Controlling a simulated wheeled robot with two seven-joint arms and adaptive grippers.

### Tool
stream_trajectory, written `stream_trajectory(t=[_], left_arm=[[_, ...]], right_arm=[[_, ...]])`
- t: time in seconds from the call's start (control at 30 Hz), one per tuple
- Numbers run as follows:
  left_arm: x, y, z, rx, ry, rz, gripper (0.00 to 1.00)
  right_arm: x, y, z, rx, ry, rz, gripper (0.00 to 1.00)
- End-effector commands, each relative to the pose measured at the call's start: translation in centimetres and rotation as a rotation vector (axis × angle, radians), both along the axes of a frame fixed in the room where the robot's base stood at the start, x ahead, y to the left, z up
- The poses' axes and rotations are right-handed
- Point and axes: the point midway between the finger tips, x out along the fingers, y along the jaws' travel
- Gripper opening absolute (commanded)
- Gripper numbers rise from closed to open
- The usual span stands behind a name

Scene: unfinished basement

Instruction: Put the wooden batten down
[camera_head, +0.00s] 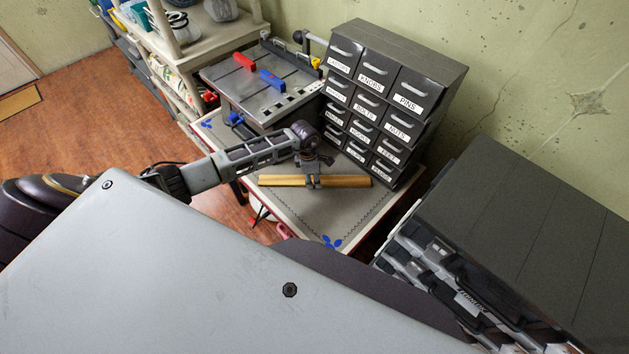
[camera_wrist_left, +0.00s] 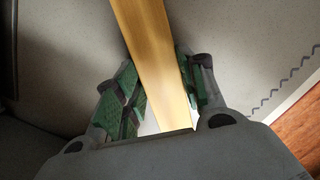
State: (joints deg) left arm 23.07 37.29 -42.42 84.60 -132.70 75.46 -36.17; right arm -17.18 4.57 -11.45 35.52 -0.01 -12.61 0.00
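The wooden batten (camera_head: 345,181) is a long yellow-brown strip, level and lying crosswise over the grey mat of the table. It is on the mat or just above it; I cannot tell which. My left gripper (camera_head: 314,181) comes down on the batten near its middle. In the left wrist view the batten (camera_wrist_left: 150,50) runs between the green-padded fingers of my left gripper (camera_wrist_left: 160,92), and the pads lie against its two sides. My right gripper is not in view.
The table (camera_head: 330,216) has a dark drawer cabinet (camera_head: 385,100) with labelled drawers close behind the batten. A grey metal tray (camera_head: 262,82) with red and blue pieces sits at the back left. Bare mat lies in front of the batten. A dark chest (camera_head: 520,240) stands to the right.

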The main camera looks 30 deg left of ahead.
Motion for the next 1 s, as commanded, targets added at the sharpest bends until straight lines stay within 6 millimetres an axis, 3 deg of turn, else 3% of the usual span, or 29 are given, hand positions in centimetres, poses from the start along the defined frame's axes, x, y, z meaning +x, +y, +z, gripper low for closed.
stream_trajectory(t=[0.03, 0.2, 0.77, 1.0], left_arm=[[0.0, 0.0, 0.0, 0.0, 0.0, 0.0, 0.27], [0.0, 0.0, 0.0, 0.0, -0.001, 0.0, 0.08], [-0.3, 0.2, 0.7, 0.001, -0.002, -0.001, 0.08], [-0.3, 0.2, 3.5, 0.002, -0.004, -0.002, 0.08]], right_arm=[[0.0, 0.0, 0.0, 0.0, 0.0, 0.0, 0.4], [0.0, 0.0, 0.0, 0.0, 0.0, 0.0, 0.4], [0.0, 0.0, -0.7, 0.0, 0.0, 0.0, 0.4], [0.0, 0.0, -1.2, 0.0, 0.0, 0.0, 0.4]])
